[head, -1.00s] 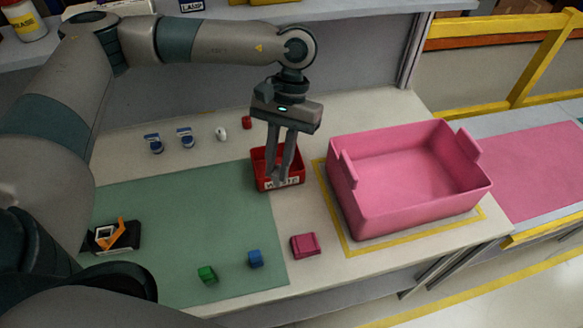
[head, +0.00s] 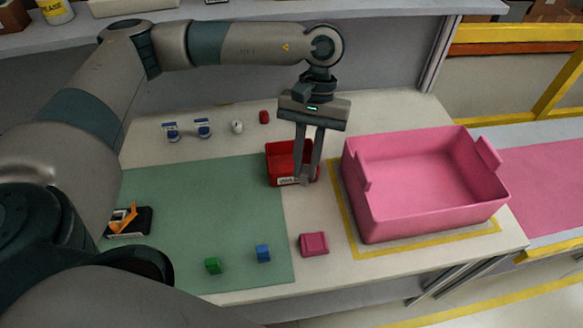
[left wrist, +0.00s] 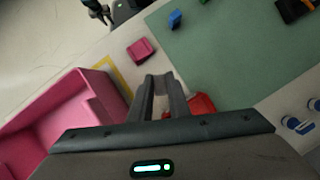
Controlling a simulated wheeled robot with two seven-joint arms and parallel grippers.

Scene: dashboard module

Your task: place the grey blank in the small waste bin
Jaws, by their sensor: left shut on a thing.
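My left gripper (head: 304,181) points down at the right front part of the small red waste bin (head: 276,164). Its fingers are shut on the grey blank (left wrist: 158,82), a small grey piece that shows between the fingertips in the left wrist view. In the head view the blank is hard to tell from the grey fingertips. The waste bin has a white label on its front and is partly hidden behind the fingers. In the left wrist view it shows beside the fingers, to their right (left wrist: 203,104). What looks like my right gripper is small at that view's top edge (left wrist: 99,11).
A large pink crate (head: 425,203) stands close on the right. A black and orange fixture (head: 131,220) is on the green mat (head: 205,215). Small parts lie behind.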

